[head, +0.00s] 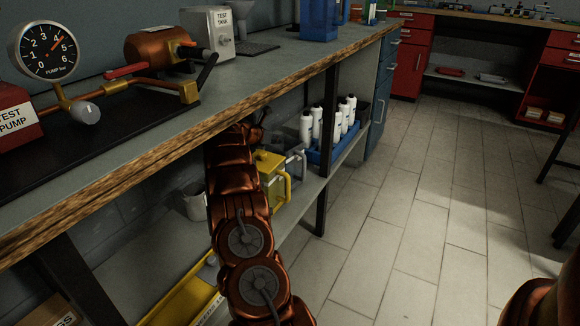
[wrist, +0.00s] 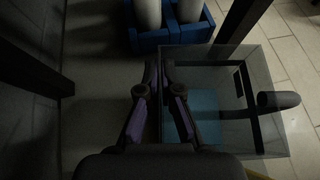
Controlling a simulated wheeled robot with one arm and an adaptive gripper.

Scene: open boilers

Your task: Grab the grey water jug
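The grey jug (head: 295,164) stands on the lower shelf in the head view, partly hidden behind the yellow jug (head: 271,178). In the wrist view the grey jug (wrist: 232,140) is seen from above as a see-through box with a dark handle on its right. A blue patch shows in its lower part. My gripper (wrist: 160,66) is open, with a narrow gap between its fingertips. Its fingers appear on either side of the jug's left wall line; contact cannot be told. In the head view the gripper is mostly hidden under the counter edge.
A blue crate (head: 318,156) of white bottles (head: 317,122) stands just beyond the jug. The wooden counter edge (head: 130,150) runs above the shelf, and a dark shelf post (head: 326,150) is close by. A pale cup (head: 195,203) stands left of my arm.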

